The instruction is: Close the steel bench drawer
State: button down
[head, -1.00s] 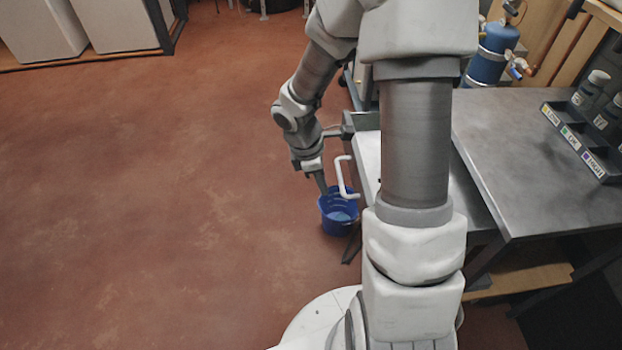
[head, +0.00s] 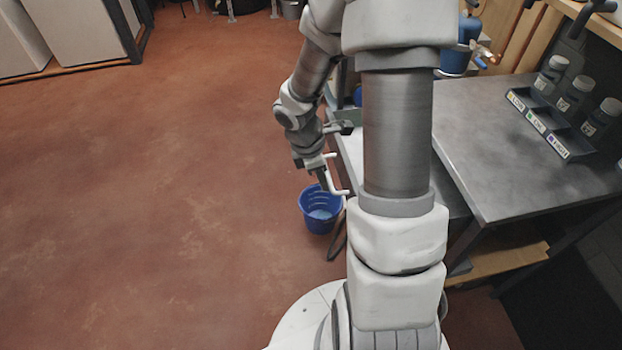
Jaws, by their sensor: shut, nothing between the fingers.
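The steel bench (head: 470,130) stands at the right with a grey metal top. Its drawer (head: 350,152) sticks out to the left from under the top and is open; my arm hides much of it. A white bar handle (head: 334,178) is on the drawer's outer, left side. My gripper (head: 324,182) points down at the left side of this handle, its fingers shut with nothing seen between them. It looks very close to the handle, but I cannot tell whether they touch.
A blue bucket (head: 320,210) stands on the floor just below the handle. A rack of labelled bottles (head: 550,125) is on the bench, with a blue cylinder (head: 458,45) behind. The red floor to the left is clear.

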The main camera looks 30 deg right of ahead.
jog(key=s+d+p, duration=0.2)
jog(key=d+p, duration=0.1)
jog(key=d, duration=0.4)
jog(key=s+d+p, duration=0.2)
jog(key=d+p, duration=0.1)
jog(key=d, duration=0.5)
jog(key=s+d+p, duration=0.2)
jog(key=d, duration=0.6)
jog(key=shift+s+d+p, duration=0.2)
jog(key=shift+s+p, duration=0.15)
jog(key=shift+p, duration=0.05)
jog(key=shift+w+a+f, duration=0.15)
jog(key=shift+w+a, duration=0.15)
jog(key=shift+a, duration=0.3)
jog(key=shift+w+a+f+b, duration=0.15)
jog(key=shift+w+a+b, duration=0.1)
jog(key=shift+a, duration=0.35)
jog(key=shift+w+a+f+b, duration=0.1)
jog(key=shift+a+b, duration=0.1)
jog(key=shift+a, duration=0.35)
jog(key=p+v, duration=0.2)
jog(key=v, duration=0.8)
jog(key=shift+a, duration=0.35)
jog(key=shift+r, duration=0.1)
